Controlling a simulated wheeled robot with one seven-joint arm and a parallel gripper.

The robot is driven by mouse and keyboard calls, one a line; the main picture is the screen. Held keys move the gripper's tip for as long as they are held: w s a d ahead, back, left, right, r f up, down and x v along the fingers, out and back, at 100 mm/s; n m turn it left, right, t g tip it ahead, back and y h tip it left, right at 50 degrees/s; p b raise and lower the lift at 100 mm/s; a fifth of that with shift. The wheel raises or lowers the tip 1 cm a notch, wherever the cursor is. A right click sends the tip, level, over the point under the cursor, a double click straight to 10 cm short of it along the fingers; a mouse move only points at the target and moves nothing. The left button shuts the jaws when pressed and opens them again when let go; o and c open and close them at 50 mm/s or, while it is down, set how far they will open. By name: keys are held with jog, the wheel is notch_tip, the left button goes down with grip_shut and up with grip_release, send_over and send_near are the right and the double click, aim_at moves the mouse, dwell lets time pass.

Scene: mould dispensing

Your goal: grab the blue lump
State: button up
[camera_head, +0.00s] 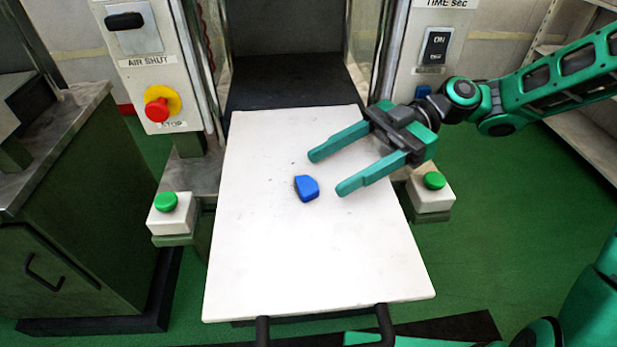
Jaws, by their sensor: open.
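The blue lump (307,188) is a small faceted block lying on the white board (310,265), a little above its middle. My gripper (325,172) reaches in from the right with its two green fingers apart and nothing between them. The fingertips point left and down toward the lump. The lump is just beyond the tips, near the line between them, and looks apart from both. I cannot tell how high the fingers are above the board.
Boxes with green buttons stand left (166,212) and right (432,190) of the board. A panel with a red stop knob (158,108) is at the upper left, and a switch panel (437,45) at the upper right. The board is otherwise clear.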

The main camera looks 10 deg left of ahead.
aim_at(309, 182)
jog(key=shift+x, duration=1.65)
jog(key=shift+f, duration=0.1)
jog(key=c, duration=1.1)
jog(key=shift+w, duration=0.1)
